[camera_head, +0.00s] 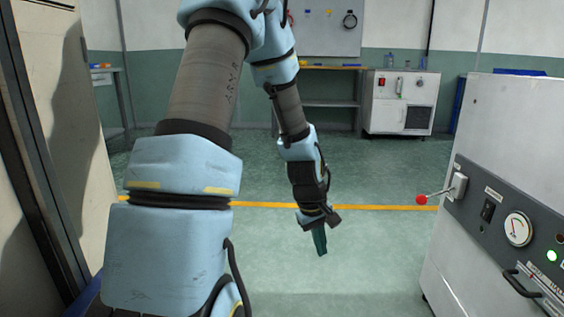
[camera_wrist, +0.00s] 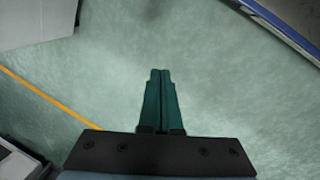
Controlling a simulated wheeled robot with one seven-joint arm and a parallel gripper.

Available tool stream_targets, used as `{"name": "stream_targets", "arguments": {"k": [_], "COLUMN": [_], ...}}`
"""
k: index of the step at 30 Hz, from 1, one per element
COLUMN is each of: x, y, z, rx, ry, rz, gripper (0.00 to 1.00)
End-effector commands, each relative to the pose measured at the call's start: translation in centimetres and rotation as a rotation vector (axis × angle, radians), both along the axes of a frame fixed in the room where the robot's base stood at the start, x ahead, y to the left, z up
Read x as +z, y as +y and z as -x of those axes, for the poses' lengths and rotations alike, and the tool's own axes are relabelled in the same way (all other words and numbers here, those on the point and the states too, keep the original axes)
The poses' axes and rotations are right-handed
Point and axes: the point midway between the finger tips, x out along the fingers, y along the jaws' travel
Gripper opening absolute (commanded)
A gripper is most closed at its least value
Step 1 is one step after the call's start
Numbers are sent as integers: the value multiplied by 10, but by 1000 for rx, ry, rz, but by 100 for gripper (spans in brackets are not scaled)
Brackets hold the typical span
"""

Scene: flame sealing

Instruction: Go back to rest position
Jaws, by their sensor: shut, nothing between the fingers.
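My gripper (camera_head: 319,241) hangs from my arm in the middle of the head view, pointing down over the green floor. In the wrist view its two green fingers (camera_wrist: 160,75) lie side by side with their tips together. The gripper is shut with nothing between the fingers. It is apart from everything around it, with bare floor below.
A grey machine (camera_head: 520,130) with a red-knobbed lever (camera_head: 421,199) and a gauge (camera_head: 517,229) stands at the right. A white cabinet (camera_head: 385,115) and a workbench (camera_head: 330,68) stand at the back. A yellow line (camera_head: 380,207) crosses the floor. The middle floor is clear.

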Motion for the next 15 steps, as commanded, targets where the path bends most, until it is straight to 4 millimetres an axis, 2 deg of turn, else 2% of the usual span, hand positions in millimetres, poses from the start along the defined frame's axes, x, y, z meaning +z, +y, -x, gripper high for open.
{"name": "stream_targets", "arguments": {"k": [1, 3, 6, 9, 15], "x": [21, 42, 66, 85, 114], "y": [24, 56, 91, 118, 157], "z": [3, 12, 26, 41, 72], "rx": [-50, -128, -220, -292, -406], "ry": [-31, -56, -79, -92, -105], "rz": [-41, -94, -151, -190, -237], "gripper": [0, 0, 0, 0, 0]}}
